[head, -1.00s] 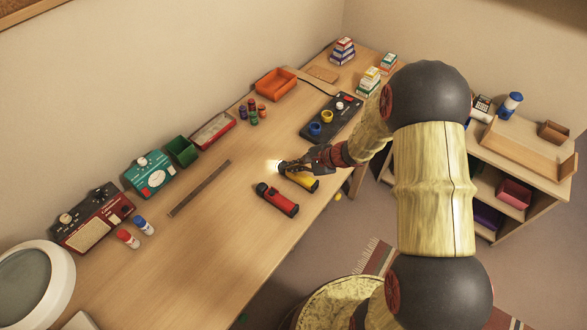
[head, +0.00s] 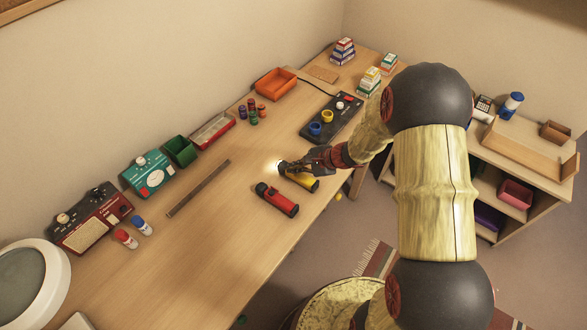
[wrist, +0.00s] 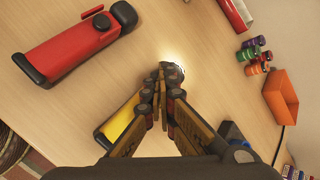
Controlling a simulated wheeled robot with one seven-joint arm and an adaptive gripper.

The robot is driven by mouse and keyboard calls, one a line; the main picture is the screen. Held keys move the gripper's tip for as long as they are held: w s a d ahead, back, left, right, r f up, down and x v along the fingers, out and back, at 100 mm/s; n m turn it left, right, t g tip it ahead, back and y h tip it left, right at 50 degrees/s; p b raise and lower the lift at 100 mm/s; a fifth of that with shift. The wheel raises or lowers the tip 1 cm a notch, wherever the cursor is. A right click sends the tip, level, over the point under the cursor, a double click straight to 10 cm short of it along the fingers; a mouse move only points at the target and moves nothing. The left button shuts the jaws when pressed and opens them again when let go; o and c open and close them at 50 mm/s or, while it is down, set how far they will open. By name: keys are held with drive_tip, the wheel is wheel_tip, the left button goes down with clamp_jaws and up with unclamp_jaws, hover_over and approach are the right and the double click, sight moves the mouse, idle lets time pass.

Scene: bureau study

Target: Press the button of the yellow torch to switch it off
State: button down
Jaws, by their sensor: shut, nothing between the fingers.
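The yellow torch (head: 303,182) lies on the desk near its front edge, with a dark head pointing left. A bright glow on the desk at its head shows that it is lit. My gripper (head: 291,166) is shut and empty, right over the torch's head end. In the wrist view the shut fingertips (wrist: 162,76) are beside or over the dark head, and part of the yellow body (wrist: 121,124) shows left of the fingers. The fingers hide the torch's button, and I cannot tell whether they touch it.
A red torch (head: 277,200) lies close by; it also shows in the wrist view (wrist: 70,48). A dark panel with knobs (head: 331,118) stands behind the gripper. A metal ruler (head: 199,188) lies to the left. The desk between is clear.

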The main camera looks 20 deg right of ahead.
drive_tip(key=shift+s+f+b, duration=0.35)
drive_tip(key=shift+f, duration=0.25)
drive_tip(key=shift+r, duration=0.1)
drive_tip(key=shift+w+r, duration=0.1)
drive_tip(key=shift+r, duration=0.3)
drive_tip(key=shift+w+r+p, duration=0.15)
drive_tip(key=shift+r+p, duration=0.45)
drive_tip(key=shift+r, duration=0.2)
drive_tip(key=shift+r+p, duration=1.35)
drive_tip(key=shift+r, duration=1.1)
